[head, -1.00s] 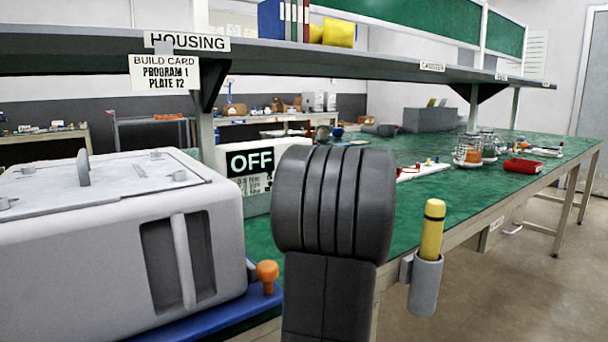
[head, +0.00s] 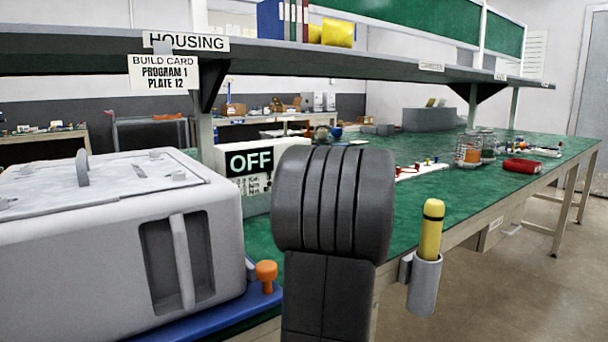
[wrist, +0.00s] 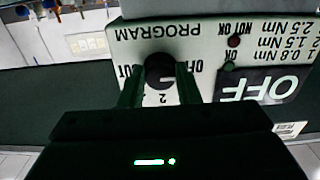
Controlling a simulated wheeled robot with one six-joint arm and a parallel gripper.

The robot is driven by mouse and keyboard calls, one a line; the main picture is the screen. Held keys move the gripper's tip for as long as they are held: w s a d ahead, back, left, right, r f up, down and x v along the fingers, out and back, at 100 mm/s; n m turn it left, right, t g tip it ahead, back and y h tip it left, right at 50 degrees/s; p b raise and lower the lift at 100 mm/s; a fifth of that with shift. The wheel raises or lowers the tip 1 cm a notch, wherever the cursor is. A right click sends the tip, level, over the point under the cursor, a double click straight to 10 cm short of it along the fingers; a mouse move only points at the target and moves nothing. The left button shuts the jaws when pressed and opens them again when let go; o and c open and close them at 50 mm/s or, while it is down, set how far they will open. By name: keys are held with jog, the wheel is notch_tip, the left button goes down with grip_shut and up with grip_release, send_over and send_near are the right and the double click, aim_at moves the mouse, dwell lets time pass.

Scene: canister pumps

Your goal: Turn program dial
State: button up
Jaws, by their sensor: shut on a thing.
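The control box (head: 228,158) stands on the green bench under the shelf, and its display (head: 250,162) reads OFF. In the wrist view the box panel is upside down, with PROGRAM, OUT, OFF and a 2 lettered around the dark round program dial (wrist: 159,68). My gripper (wrist: 157,80) has one finger on each side of the dial and is shut on it. Which mark the dial points to cannot be made out. In the head view my arm hides the dial and the gripper. A build card (head: 163,73) reads PROGRAM 1, PLATE 12.
A large grey housing (head: 80,260) sits at the left on a blue base (head: 205,318) with an orange knob (head: 266,271). A yellow tool (head: 431,228) stands in a grey holder (head: 424,287) at the bench edge. The shelf overhangs the bench.

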jog(key=shift+f, duration=0.1)
jog(key=o, duration=1)
jog(key=shift+c, duration=0.2)
jog(key=p+v, duration=0.1)
jog(key=v, duration=1.1)
jog(key=shift+a, duration=0.1)
jog(key=b+x, duration=0.1)
jog(key=x, duration=1.1)
